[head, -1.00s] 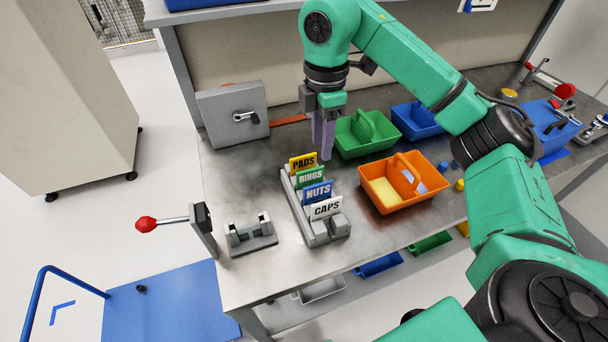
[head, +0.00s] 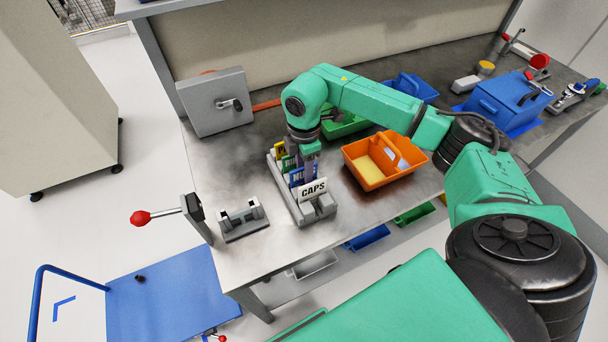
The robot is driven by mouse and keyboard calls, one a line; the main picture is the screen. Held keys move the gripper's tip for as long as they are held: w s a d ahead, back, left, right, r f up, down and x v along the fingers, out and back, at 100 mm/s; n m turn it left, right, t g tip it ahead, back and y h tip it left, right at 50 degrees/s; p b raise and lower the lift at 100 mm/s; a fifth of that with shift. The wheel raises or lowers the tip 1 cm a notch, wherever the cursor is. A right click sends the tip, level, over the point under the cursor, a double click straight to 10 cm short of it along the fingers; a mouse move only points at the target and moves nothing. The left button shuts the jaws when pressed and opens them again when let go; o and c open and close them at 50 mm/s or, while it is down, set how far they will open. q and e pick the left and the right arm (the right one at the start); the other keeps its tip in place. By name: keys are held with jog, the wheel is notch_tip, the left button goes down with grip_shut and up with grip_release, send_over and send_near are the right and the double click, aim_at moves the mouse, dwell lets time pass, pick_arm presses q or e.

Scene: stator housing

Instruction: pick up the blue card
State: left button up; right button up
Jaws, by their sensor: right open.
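The blue card (head: 296,178) stands in the grey card rack (head: 289,205), between the white CAPS card (head: 313,190) in front and the green card (head: 289,163) behind. The yellow card (head: 281,149) stands at the back of the rack. My right gripper (head: 311,171) points down at the blue card, its fingers open. The fingers hide part of the card and its lettering. I cannot tell whether they touch it. My left gripper is not in view.
An orange bin (head: 375,180) stands right of the rack, with a green bin (head: 345,126) behind it, partly hidden by my arm. A grey fixture (head: 242,220) sits left of the rack. A grey box with a handle (head: 216,104) stands at the back left.

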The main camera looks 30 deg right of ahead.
jog(key=shift+w, duration=0.1)
grip_shut()
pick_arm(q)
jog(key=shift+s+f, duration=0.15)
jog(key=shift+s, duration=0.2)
